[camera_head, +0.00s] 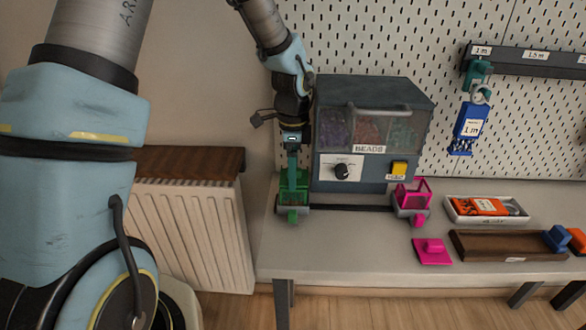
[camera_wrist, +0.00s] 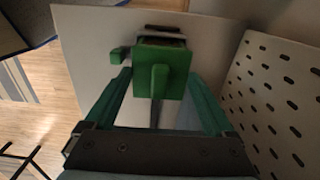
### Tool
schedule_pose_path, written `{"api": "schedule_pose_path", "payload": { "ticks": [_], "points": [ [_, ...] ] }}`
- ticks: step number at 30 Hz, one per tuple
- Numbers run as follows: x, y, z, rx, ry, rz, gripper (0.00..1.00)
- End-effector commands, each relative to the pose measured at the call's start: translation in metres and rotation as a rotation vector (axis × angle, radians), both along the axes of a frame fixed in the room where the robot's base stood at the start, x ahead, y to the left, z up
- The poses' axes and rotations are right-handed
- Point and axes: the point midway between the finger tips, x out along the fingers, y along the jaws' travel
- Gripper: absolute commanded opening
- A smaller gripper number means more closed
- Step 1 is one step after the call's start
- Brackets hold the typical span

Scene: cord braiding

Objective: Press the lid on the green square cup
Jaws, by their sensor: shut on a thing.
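The green square cup (camera_head: 299,196) stands at the left end of the bench, at the left foot of the bead dispenser, with its handle toward the front. The green lid (camera_wrist: 174,81) is a square plate with a raised bar grip, seen from above in the wrist view. My gripper (camera_head: 292,176) points down over the cup. In the wrist view my gripper (camera_wrist: 161,77) has its teal fingers on either side of the lid, shut on it. The lid covers most of the cup from above; I cannot tell whether it is seated. The cup's green handle (camera_wrist: 118,55) shows beside the lid.
The bead dispenser (camera_head: 372,130) stands close on the right of my gripper. A pink cup (camera_head: 411,198) sits at its right foot and a pink lid (camera_head: 432,252) lies in front. A white tray (camera_head: 455,213) and a brown board (camera_head: 500,246) are farther right. The front middle bench is clear.

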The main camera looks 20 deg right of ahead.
Motion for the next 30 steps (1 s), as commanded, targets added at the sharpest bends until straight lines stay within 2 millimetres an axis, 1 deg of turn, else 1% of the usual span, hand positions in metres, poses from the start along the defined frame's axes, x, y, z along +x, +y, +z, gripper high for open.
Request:
{"api": "schedule_pose_path", "payload": {
  "ticks": [6, 11, 12, 14, 25, 30],
  "points": [
    [-0.0004, 0.0004, -0.0055, 0.002, 0.001, 0.0, 0.26],
    [-0.0002, 0.0003, -0.0047, 0.001, 0.0, 0.0, 0.26],
    [-0.0002, 0.0003, -0.0046, 0.001, 0.0, 0.0, 0.93],
    [-0.0002, 0.0003, -0.0045, 0.001, 0.0, 0.0, 1.0],
    [-0.0001, 0.0003, -0.0041, 0.001, 0.0, 0.0, 1.0],
    [0.0, 0.0002, 0.0029, 0.0, 0.001, 0.0, 1.0]
  ]
}}
